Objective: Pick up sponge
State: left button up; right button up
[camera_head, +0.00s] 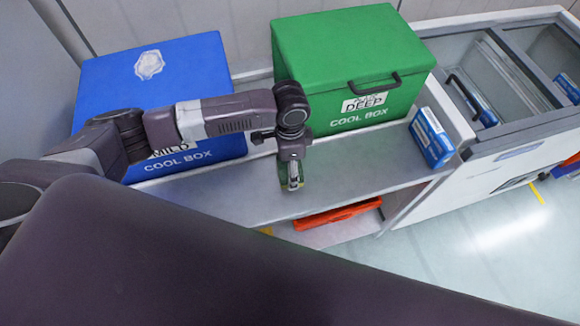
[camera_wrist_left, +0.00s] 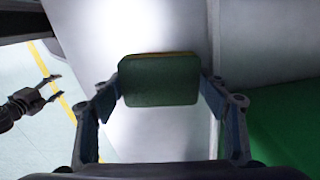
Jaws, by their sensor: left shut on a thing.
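The sponge (camera_wrist_left: 160,84) is a dark green block with a thin yellow edge along its top in the left wrist view. My left gripper (camera_wrist_left: 162,86) is shut on it, with one finger at each side. In the head view, my left gripper (camera_head: 292,182) points down over the grey counter in front of the green box, and the sponge is mostly hidden there. I cannot tell whether the sponge touches the counter. My right gripper (camera_wrist_left: 53,88) shows at the left of the left wrist view, open and empty above the floor.
A green cool box (camera_head: 345,60) and a blue cool box (camera_head: 190,75) stand on the grey counter (camera_head: 225,195). A blue and white carton (camera_head: 431,138) stands at the counter's right end. An orange tote (camera_head: 335,214) lies below. A white freezer (camera_head: 500,170) is at right.

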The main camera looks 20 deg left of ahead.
pick_arm(q)
notch_tip(320, 180, up, 20)
jog(key=b, duration=0.2)
